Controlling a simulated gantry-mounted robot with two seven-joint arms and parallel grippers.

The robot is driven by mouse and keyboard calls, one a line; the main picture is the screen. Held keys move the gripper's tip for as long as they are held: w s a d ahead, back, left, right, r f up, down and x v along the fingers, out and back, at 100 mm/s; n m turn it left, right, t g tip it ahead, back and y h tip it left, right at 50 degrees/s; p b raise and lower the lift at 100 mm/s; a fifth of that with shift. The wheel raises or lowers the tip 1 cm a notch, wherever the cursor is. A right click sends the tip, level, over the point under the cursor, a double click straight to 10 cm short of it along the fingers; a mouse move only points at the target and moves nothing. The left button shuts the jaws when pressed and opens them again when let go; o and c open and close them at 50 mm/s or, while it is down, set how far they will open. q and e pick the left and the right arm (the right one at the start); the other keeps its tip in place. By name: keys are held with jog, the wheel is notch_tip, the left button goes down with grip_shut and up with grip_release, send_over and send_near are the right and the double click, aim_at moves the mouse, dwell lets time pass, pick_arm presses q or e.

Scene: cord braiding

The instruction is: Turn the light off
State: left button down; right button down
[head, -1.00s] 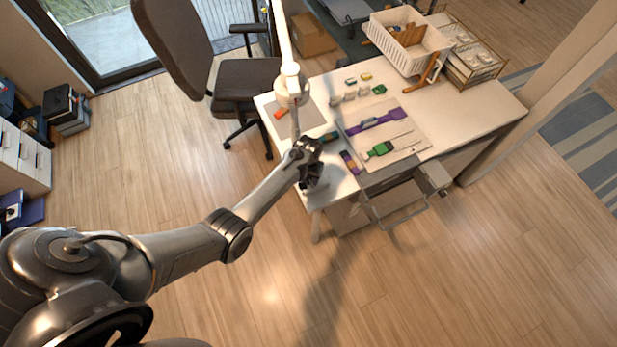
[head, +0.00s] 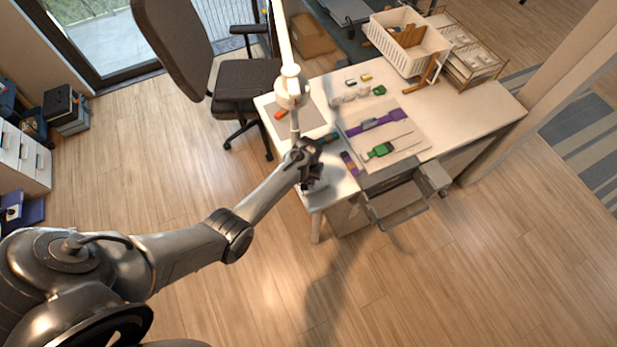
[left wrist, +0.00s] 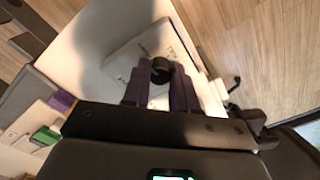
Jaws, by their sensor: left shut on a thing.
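My left gripper (head: 309,180) is at the near left corner of the white desk, pointing down. In the left wrist view, its two dark purple fingers (left wrist: 161,88) are shut on a dark round knob (left wrist: 162,69). The knob is over a pale flat panel (left wrist: 122,58) with small markings; the fingers hide part of it. In the head view the gripper hides the knob. A white lamp-like fixture (head: 290,88) with a long white arm stands over the desk's left part. My right gripper is not in view.
The white desk (head: 465,112) holds a board (head: 412,148) with purple and green pieces, several small blocks and a white basket (head: 385,42). An open drawer (head: 398,205) juts out at the front. An office chair (head: 245,80) stands left of the desk.

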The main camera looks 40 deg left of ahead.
pick_arm(q)
jog(key=n+p, duration=0.1)
jog(key=n, duration=0.2)
jog(key=shift+r, duration=0.1)
jog(key=n+p, duration=0.1)
jog(key=n, duration=0.6)
jog(key=shift+n, duration=0.3)
jog(key=n, duration=0.4)
jog(key=shift+n+b, duration=0.35)
jog(key=shift+n, duration=0.05)
jog(key=c, duration=0.9)
grip_release()
